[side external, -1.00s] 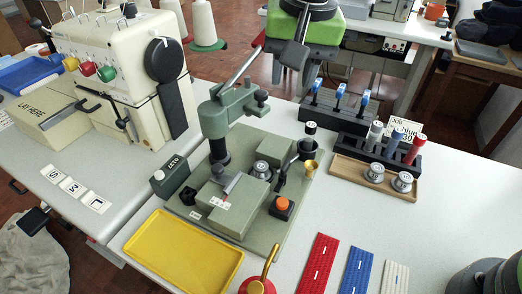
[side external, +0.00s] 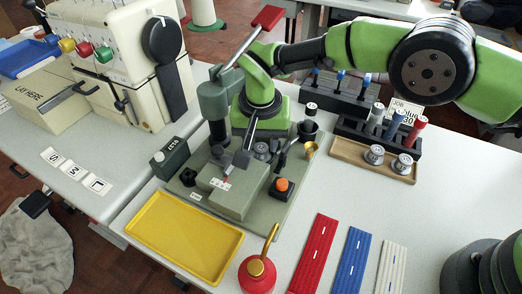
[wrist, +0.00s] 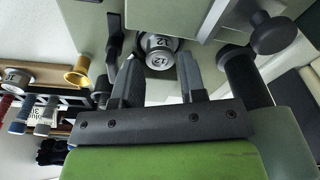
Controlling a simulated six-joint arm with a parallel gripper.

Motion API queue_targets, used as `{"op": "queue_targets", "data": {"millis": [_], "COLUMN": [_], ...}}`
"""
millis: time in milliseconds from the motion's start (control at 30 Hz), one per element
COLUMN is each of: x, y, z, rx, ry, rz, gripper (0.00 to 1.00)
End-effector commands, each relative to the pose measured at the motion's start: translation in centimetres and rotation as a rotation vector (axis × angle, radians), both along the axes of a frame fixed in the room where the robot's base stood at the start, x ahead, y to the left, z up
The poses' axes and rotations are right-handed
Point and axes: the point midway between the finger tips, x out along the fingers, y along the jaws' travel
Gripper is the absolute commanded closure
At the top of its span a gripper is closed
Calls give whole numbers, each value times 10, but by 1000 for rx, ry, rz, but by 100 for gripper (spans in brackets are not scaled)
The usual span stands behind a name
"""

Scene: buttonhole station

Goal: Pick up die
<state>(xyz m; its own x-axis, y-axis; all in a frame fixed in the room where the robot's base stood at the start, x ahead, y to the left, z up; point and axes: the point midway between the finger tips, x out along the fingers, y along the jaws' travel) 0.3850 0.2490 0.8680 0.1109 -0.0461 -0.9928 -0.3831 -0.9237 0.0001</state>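A silver round die (wrist: 158,50) marked 12 sits in the grey press machine, in the upper middle of the wrist view. In the side view the die (side external: 262,150) is partly hidden beside my gripper. My gripper (wrist: 158,72) is open, with one dark finger on each side of the die's near edge in the wrist view. I cannot tell whether the fingers touch it. In the side view my gripper (side external: 241,150) points down over the press bed. Two more silver dies (side external: 374,154) (side external: 403,164) stand in a wooden tray (side external: 350,160) to the right.
The press's upper arm (side external: 215,100) with a red-ended lever (side external: 266,18) stands close to my gripper. A brass funnel (side external: 310,149) and an orange button (side external: 282,184) are nearby. A yellow tray (side external: 185,235) lies empty in front. Black spool racks (side external: 350,100) stand behind at right.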

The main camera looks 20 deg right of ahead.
Motion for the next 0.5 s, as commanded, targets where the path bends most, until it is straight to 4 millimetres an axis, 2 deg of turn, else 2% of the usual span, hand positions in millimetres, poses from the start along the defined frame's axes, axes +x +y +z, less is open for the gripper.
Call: {"op": "queue_targets", "data": {"millis": [33, 133, 400, 433, 500], "x": [0, 2, 2, 2, 2], "y": [-1, -1, -1, -1, -1], "z": [-9, -18, -21, -21, -21], "rx": [-1, -1, 1, 1, 1], "ry": [2, 0, -1, -1, -1], "rz": [0, -1, -2, -2, -2], "gripper": [62, 62, 62, 67, 83]}}
